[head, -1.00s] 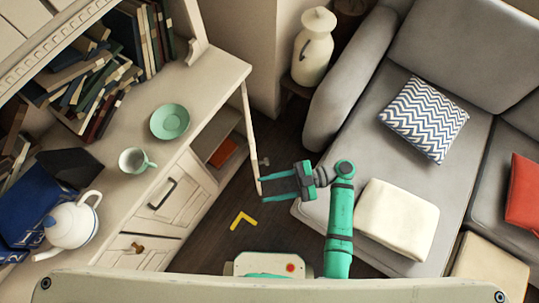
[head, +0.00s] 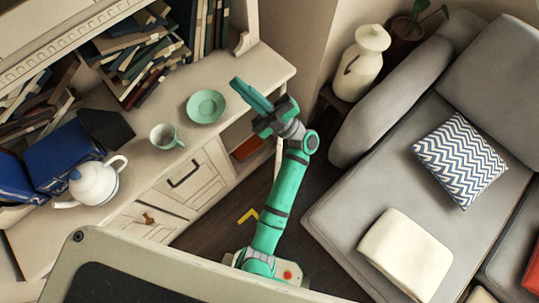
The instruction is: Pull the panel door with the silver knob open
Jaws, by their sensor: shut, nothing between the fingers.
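The panel door (head: 279,158) is a cream strip seen nearly edge-on at the right end of the cabinet, standing swung out from it. The compartment behind it shows open, with an orange item (head: 247,149) inside. My arm covers part of the door, and the silver knob is hidden. My gripper (head: 238,85) is shut and empty, its fingers together and pointing up and left. In the picture it overlaps the right part of the countertop; its height above it is hard to tell.
The cream counter (head: 262,75) holds a green saucer (head: 206,106), a cup (head: 164,137) and a white teapot (head: 93,182). A drawer with a dark handle (head: 184,175) is below. A grey sofa (head: 350,200) stands right; dark floor (head: 315,170) lies between.

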